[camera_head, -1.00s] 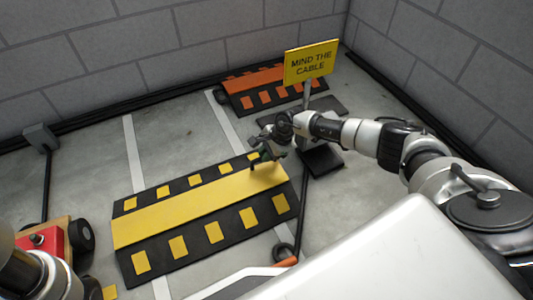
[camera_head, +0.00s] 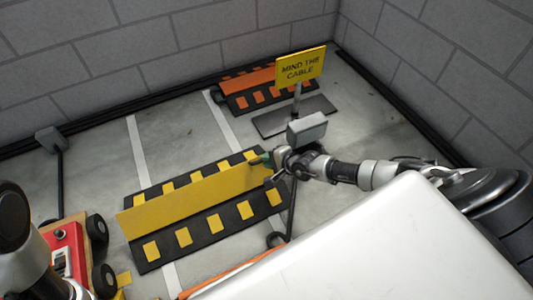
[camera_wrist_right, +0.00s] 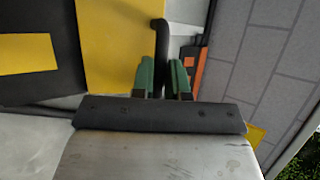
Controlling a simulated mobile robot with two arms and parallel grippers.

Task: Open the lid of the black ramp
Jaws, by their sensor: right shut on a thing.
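The black ramp (camera_head: 218,226) with yellow patches lies on the floor at the centre-left of the head view. Its long yellow lid (camera_head: 190,202) is tilted up from the ramp and partly hides the far row of patches. The lid also shows in the right wrist view (camera_wrist_right: 112,45). My right gripper (camera_head: 268,160) is at the lid's right end. In the wrist view its green fingers are shut on a dark bent bar (camera_wrist_right: 161,38) beside the lid's edge. My left gripper is out of view.
A yellow "MIND THE CABLE" sign (camera_head: 300,66) stands on a dark base behind my right gripper. An orange-patched ramp (camera_head: 250,88) lies by the back wall. A red wheeled truck (camera_head: 68,250) is at lower left. A dark cable (camera_head: 291,212) lies right of the black ramp.

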